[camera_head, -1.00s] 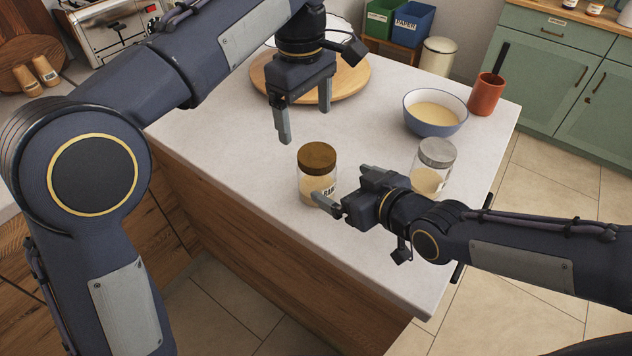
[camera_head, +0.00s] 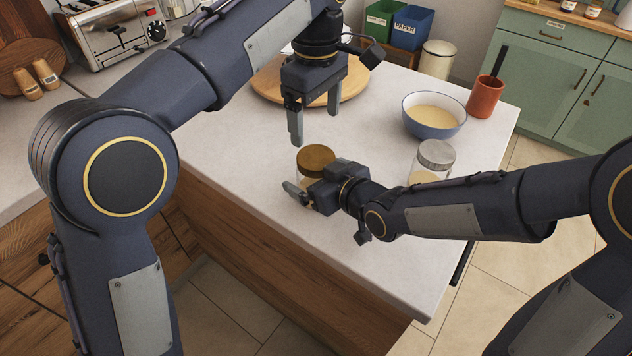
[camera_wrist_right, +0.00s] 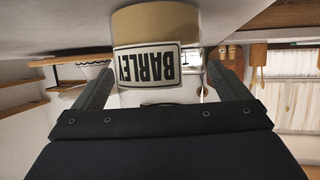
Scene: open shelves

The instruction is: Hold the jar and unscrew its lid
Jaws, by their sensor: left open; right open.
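A glass jar with a brown lid (camera_head: 317,158) stands upright on the counter; its lower body is mostly hidden behind my right gripper in the head view. In the right wrist view, the jar's BARLEY label (camera_wrist_right: 147,66) appears upside down. My right gripper (camera_wrist_right: 160,88) is open, with one finger on each side of the jar; a gap shows beside at least one finger. In the head view this gripper (camera_head: 312,184) is low beside the jar. My left gripper (camera_head: 314,122) is open, pointing down above and a little behind the lid, holding nothing.
A second jar with a grey lid (camera_head: 436,155) stands right of the first, partly behind my right arm. The counter's front left is clear.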

